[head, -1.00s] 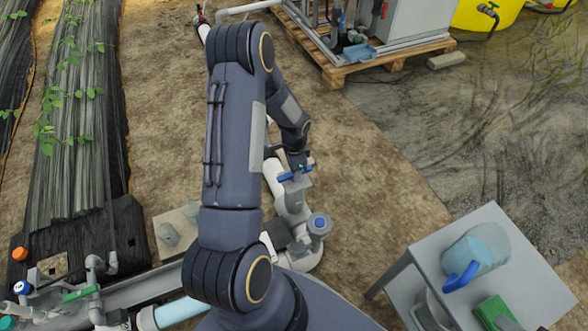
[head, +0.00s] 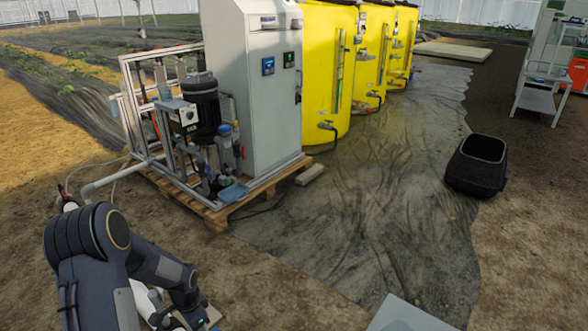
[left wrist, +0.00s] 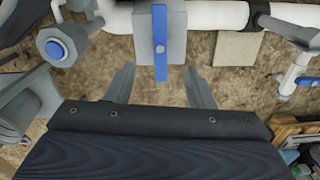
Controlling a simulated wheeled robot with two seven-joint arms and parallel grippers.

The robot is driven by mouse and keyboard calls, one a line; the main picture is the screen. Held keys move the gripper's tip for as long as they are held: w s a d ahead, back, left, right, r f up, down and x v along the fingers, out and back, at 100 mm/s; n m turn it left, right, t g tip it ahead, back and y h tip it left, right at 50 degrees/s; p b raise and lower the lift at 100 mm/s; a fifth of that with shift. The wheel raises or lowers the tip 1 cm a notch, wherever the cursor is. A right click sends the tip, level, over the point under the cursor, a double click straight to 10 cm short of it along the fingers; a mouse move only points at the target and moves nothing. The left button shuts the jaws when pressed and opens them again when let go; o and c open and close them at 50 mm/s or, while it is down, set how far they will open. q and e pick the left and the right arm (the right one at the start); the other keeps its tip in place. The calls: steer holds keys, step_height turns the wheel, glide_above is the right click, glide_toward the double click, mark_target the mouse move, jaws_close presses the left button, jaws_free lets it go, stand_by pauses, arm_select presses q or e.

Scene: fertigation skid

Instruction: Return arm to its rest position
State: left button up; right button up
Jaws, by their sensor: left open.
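My left gripper (left wrist: 159,70) is open and empty in the left wrist view, its two fingers apart above bare soil. A grey valve body with a blue lever (left wrist: 160,42) on a white pipe (left wrist: 216,15) lies just beyond the fingertips. The lever's end reaches into the space between the fingers in the picture; I see no contact. In the head view my left arm (head: 88,240) is bent at the lower left, and its gripper cannot be made out there. My right gripper is in neither view.
A pump skid on a wooden pallet (head: 217,216) with a grey cabinet (head: 255,110) stands beyond my arm. Yellow tanks (head: 322,70) are behind it. A black bin (head: 478,165) stands at right on the ground. A grey table top (head: 405,316) shows at the bottom edge.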

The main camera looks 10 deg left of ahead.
arm_select(q)
steer(key=s+d+r+n+t+h, duration=0.1)
steer(key=s+d+r+n, duration=0.15)
steer(key=r, duration=0.75)
steer(key=s+d+r+n+t, duration=0.2)
steer(key=s+d+r, duration=0.15)
steer(key=r, duration=0.65)
steer(key=s+d+r+n+t+h, duration=0.1)
steer(key=s+d+r+n, duration=0.1)
steer(key=s+d+r, duration=0.4)
steer(key=s+d+r+n+t+h, duration=0.2)
steer(key=s+d, duration=0.2)
steer(key=s, duration=0.4)
step_height(320, 180, up, 28)
steer(key=p, duration=2.7)
steer(key=shift+f+p, duration=0.15)
steer(key=shift+p, duration=0.15)
steer(key=shift+s, duration=0.1)
